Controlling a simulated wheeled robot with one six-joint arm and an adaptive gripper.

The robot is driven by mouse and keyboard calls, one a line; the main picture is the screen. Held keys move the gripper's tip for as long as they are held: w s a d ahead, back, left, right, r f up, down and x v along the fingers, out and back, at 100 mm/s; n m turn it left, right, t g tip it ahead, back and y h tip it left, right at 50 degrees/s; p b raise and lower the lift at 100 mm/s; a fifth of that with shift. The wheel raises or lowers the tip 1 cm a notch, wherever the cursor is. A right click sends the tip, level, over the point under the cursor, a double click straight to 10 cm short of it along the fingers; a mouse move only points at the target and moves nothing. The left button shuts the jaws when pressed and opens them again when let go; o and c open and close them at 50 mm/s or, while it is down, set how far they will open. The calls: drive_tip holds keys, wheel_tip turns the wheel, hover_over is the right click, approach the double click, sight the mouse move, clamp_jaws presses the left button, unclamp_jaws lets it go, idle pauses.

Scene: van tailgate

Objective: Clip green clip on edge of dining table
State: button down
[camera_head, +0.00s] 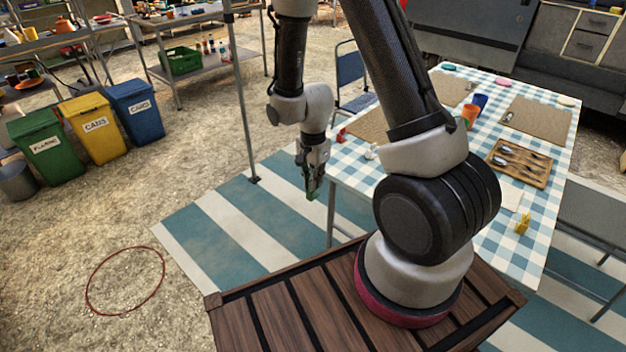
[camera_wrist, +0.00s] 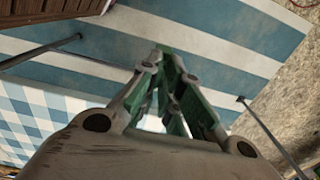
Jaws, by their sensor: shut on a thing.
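My gripper (camera_head: 313,186) points downward just left of the dining table (camera_head: 350,190), apart from its edge in the head view. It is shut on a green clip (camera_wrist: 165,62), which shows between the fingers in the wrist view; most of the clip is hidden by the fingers. The table has a blue and white checked cloth, and part of it shows at the left of the wrist view (camera_wrist: 38,118). A table leg shows below the near left corner.
On the table lie woven mats (camera_head: 540,120), a cutlery tray (camera_head: 519,163), cups (camera_head: 470,115) and a yellow clip-like thing (camera_head: 523,222). A metal pole (camera_head: 243,100) and a blue chair (camera_head: 350,75) stand near my arm. The striped rug (camera_head: 235,225) left of the table is clear.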

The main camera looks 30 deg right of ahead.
sight(339, 176)
drive_tip(key=shift+w+d+f, duration=0.45)
drive_tip(key=shift+d, duration=0.75)
drive_tip(key=shift+w+d+f, duration=0.4)
drive_tip(key=shift+w+d, duration=0.1)
drive_tip(key=shift+d, duration=0.65)
drive_tip(key=shift+w+d+f, duration=0.45)
drive_tip(key=shift+d, duration=0.75)
drive_tip(key=shift+w+d, duration=0.15)
drive_tip(key=shift+d, duration=0.3)
drive_tip(key=shift+w+d, duration=0.2)
drive_tip(key=shift+d, duration=0.3)
drive_tip(key=shift+d, duration=0.15)
drive_tip(key=shift+w+d, duration=0.3)
drive_tip(key=shift+d, duration=0.2)
drive_tip(key=shift+w+d, duration=0.1)
drive_tip(key=shift+d, duration=0.15)
drive_tip(key=shift+w+d, duration=0.15)
drive_tip(key=shift+d, duration=0.2)
